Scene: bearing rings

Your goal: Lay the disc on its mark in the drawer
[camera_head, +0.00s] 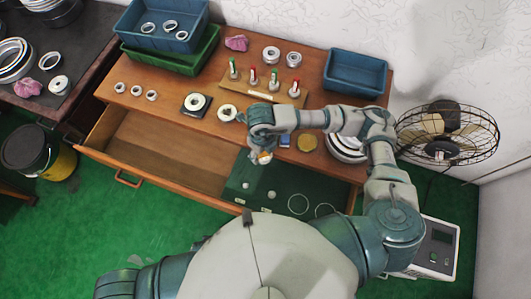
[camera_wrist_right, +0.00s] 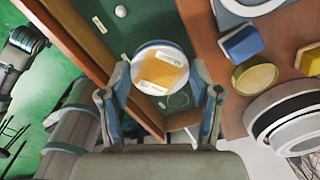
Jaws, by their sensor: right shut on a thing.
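My right gripper (camera_head: 262,150) is above the right part of the open drawer (camera_head: 165,143). In the right wrist view its fingers (camera_wrist_right: 162,95) are shut on the disc (camera_wrist_right: 160,68), a round pale-rimmed piece with an orange label. In the head view the gripper mostly hides the disc; a small orange bit shows below the fingers. My left gripper is out of view.
Two small white knobs (camera_head: 246,185) (camera_head: 271,194) stand on the liner left of the marks. On the tabletop behind are rings, a peg board (camera_head: 262,93), a yellow disc (camera_head: 307,143) and stacked rings (camera_head: 345,148). A fan (camera_head: 447,132) stands at right.

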